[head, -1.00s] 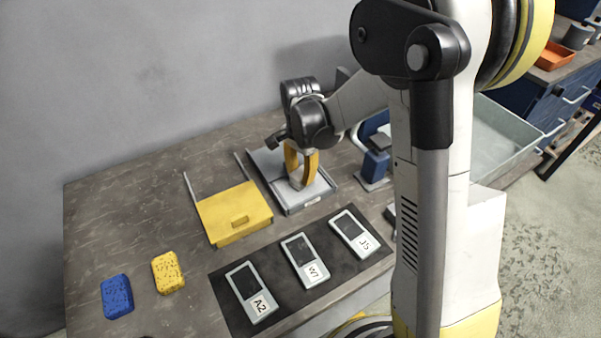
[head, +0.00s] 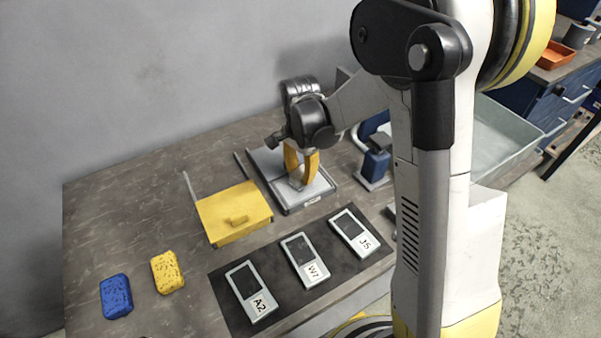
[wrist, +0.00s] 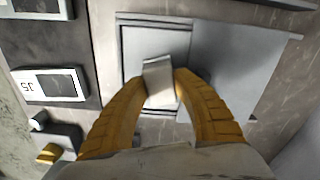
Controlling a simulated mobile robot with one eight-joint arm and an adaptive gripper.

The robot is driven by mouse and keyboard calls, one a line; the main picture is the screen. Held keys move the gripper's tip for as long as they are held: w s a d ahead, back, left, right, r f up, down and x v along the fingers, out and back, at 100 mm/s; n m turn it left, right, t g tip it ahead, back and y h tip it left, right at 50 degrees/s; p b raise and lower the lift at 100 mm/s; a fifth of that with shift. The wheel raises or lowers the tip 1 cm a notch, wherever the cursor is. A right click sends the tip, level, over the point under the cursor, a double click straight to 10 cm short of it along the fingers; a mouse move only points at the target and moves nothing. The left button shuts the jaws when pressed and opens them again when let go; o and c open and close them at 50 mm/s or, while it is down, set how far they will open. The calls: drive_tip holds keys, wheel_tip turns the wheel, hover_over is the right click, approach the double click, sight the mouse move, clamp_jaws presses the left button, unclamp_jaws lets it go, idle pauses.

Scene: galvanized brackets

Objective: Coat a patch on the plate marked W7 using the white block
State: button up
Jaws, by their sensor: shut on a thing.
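My gripper (head: 300,178) is shut on the white block (wrist: 158,82), which shows between the yellow fingertips in the wrist view. In the head view it is over the grey tray (head: 290,208); whether the block touches the tray's surface I cannot tell. The plate marked W7 (head: 305,260) lies on the dark mat (head: 220,284), between the plate marked A2 (head: 251,291) and the plate marked J5 (head: 355,234). Each plate has a dark rectangle and a pale label end. J5 also shows in the wrist view (wrist: 70,84).
A yellow lidded box (head: 233,212) stands left of the tray. A yellow sponge (head: 167,272) and a blue sponge (head: 116,296) lie at the left. A blue and grey device (head: 375,163) stands right of the tray. The back left of the table is clear.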

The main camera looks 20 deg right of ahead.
sight(301, 172)
idle(0.3)
drive_tip(key=shift+r, duration=0.2)
clamp_jaws()
drive_tip(key=shift+r+p, duration=2.45)
drive_tip(key=shift+r, duration=0.9)
